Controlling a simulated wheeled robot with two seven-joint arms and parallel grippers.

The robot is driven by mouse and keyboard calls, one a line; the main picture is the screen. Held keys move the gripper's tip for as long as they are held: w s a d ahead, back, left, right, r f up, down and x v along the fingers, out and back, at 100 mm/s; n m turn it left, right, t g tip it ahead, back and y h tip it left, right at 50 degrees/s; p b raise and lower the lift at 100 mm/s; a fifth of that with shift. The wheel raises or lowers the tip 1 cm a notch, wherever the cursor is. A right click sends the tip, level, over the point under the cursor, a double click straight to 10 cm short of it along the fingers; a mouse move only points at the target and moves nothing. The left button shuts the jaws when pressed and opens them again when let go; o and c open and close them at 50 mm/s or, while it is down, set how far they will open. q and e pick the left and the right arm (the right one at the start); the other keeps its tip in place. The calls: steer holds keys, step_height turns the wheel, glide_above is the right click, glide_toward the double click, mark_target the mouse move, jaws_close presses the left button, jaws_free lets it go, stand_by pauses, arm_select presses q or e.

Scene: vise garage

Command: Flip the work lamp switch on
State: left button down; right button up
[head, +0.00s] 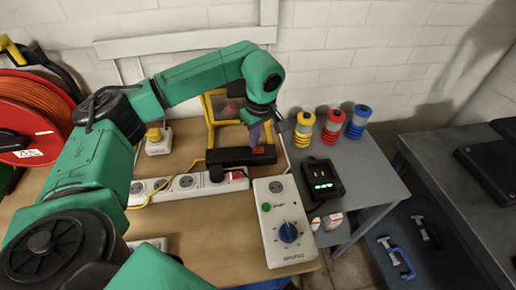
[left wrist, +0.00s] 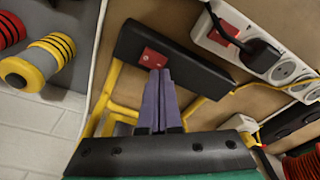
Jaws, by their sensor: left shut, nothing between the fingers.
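The work lamp has a yellow frame (head: 209,122) and a black base (head: 222,157), and it stands on the wooden bench. A red rocker switch (head: 259,150) sits on the base near its right end. In the left wrist view the red switch (left wrist: 151,57) shows on the black base (left wrist: 190,62). My left gripper (head: 255,143) is shut and empty, pointing down over the switch. In the left wrist view its purple fingertips (left wrist: 158,72) overlap the lower edge of the switch; I cannot tell if they touch it. My right gripper is not in view.
A white power strip (head: 205,182) lies in front of the lamp. A grey control box with a blue knob (head: 288,232) and a black charger (head: 323,183) are at right. Yellow, red (head: 331,127) and blue cylinders stand behind. A red cable reel (head: 30,120) is at left.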

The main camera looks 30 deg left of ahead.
mark_target(255, 150)
arm_select(q)
steer(key=shift+f+b, duration=0.6)
steer(key=shift+f, duration=0.3)
stand_by(0.4)
steer(key=shift+r, duration=0.1)
step_height(255, 150, up, 7)
steer(key=p, duration=0.5)
steer(key=shift+s, duration=0.1)
stand_by(0.3)
